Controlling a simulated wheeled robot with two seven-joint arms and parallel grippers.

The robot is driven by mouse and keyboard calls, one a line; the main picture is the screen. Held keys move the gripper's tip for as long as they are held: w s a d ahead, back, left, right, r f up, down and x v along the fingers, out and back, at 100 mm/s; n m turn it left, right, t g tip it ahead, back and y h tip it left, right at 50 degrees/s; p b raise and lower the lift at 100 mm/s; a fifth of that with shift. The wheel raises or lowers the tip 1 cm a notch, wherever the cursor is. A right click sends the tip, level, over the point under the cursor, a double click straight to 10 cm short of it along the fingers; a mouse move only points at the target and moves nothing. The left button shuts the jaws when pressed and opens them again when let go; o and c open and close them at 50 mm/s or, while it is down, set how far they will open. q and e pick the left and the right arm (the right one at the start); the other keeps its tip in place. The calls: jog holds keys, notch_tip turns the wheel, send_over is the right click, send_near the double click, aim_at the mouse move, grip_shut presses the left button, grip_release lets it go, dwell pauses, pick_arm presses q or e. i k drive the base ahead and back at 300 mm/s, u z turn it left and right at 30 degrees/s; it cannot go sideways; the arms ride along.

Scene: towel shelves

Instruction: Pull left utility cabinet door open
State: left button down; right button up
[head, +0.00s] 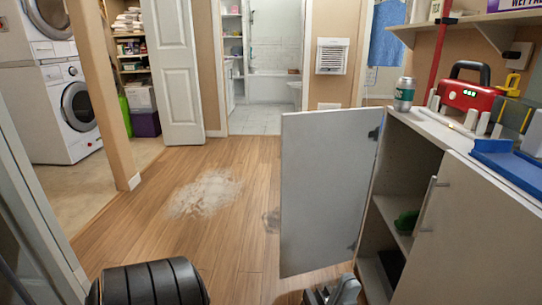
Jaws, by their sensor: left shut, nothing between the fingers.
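The utility cabinet (455,150) stands at the right of the head view. Its left door (325,185) stands wide open, swung out to the left, with hinges along its right edge and a pale flat face towards me. The right door (470,235) is closed and has a vertical bar handle (429,203). My left gripper (335,292) is at the bottom edge, just below the open door's lower right corner, shut and empty. Most of it is cut off by the frame, and I cannot tell whether it touches the door. My right gripper is out of view.
Inside the cabinet are a green item (406,221) and a dark item. A can (404,94), a red device (465,95) and tools stand on top. A wall shelf (470,20) juts out above. Wood floor (170,240) left of the door is clear, with a pale dusty patch.

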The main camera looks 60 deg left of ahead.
aim_at(327, 158)
jog(key=k, duration=1.3)
jog(key=u, duration=0.5)
jog(key=i, duration=0.5)
jog(key=u, duration=0.85)
jog(key=i, duration=1.4)
jog(key=z, duration=0.6)
